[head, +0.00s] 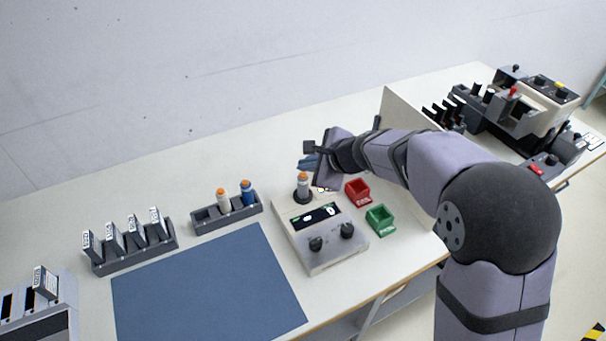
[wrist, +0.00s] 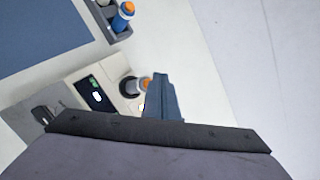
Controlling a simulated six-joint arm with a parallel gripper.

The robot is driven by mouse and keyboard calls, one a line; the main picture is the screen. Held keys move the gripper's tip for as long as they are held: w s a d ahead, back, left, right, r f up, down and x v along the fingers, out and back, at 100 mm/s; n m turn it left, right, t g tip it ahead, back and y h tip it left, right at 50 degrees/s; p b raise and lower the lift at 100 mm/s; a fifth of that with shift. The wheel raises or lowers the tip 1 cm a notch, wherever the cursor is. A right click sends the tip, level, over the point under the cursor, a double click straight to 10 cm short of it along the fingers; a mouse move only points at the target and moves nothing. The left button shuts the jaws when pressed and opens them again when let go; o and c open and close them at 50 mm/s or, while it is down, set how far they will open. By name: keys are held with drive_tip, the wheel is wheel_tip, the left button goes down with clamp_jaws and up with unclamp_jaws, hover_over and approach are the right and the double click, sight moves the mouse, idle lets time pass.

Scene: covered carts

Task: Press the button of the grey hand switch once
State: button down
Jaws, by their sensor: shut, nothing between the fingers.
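I cannot pick out the grey hand switch or its button with certainty in either view. A dark grey box with a red part (head: 540,166) is at the far right of the head view, but I cannot tell whether it is the switch. My gripper (head: 308,162) is above the table behind the beige device, its blue fingers partly hidden by my wrist. In the wrist view the fingers (wrist: 163,98) are together and empty, beside an orange-capped vial (wrist: 140,84) in the picture.
The beige device (head: 320,258) has two black knobs and bears the vial. Red (head: 357,191) and green (head: 380,219) bins stand to its right. A bottle rack (head: 228,215), a card rack (head: 135,250) and a blue mat (head: 205,285) are left. A low panel (head: 400,107) stands behind my arm.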

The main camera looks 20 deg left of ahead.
drive_tip(key=shift+f, duration=0.35)
drive_tip(key=shift+f+b, duration=0.4)
drive_tip(key=shift+b, duration=0.3)
idle(0.4)
drive_tip(key=shift+r, duration=0.1)
idle(0.4)
drive_tip(key=shift+r+p, duration=0.75)
drive_tip(key=shift+p, duration=0.05)
wheel_tip(320, 180, up, 5)
drive_tip(key=p, duration=0.4)
drive_tip(key=shift+p, duration=0.35)
idle(0.5)
